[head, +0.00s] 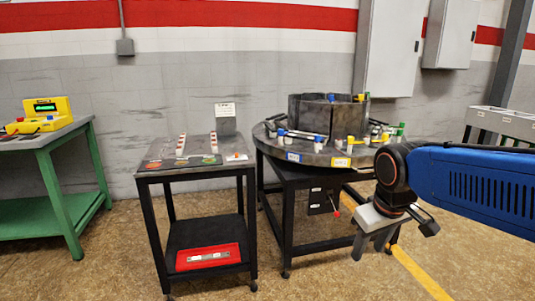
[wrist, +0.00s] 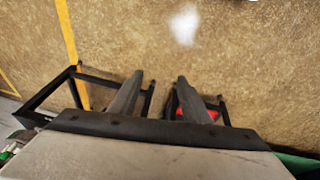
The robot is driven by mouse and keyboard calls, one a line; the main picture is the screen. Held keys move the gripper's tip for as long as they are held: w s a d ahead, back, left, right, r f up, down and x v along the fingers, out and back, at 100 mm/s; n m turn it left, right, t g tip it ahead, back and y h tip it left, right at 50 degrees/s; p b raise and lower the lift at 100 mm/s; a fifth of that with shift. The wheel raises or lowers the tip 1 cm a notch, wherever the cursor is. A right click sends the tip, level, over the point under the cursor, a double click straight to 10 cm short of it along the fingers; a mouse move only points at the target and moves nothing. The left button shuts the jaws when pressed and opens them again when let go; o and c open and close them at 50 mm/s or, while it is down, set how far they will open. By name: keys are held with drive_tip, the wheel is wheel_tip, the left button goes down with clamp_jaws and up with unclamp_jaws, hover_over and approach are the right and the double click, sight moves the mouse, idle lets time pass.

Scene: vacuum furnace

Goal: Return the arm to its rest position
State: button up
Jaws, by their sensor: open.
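My gripper (head: 372,243) hangs at the end of my blue arm at the right of the head view, in front of the round table and pointing down. It is open and empty. In the wrist view its two dark fingers (wrist: 154,98) stand apart with bare floor showing between and beyond them. The fingers touch nothing that I can see.
A round table (head: 300,155) with coloured parts stands behind my gripper. Left of it is a dark cart (head: 170,170) with a red tray (head: 208,257) on its lower shelf. A green bench (head: 60,175) holds a yellow device (head: 45,113). The front floor is clear.

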drive_tip(key=s+d+f+m, duration=0.2)
drive_tip(key=s, duration=0.4)
drive_tip(key=s+d+f+m+t, duration=0.1)
drive_tip(key=s+d+f, duration=0.1)
drive_tip(key=s, duration=0.5)
drive_tip(key=shift+s+d+f+m, duration=0.2)
drive_tip(key=shift+d+f+m, duration=0.2)
drive_tip(key=shift+f, duration=0.3)
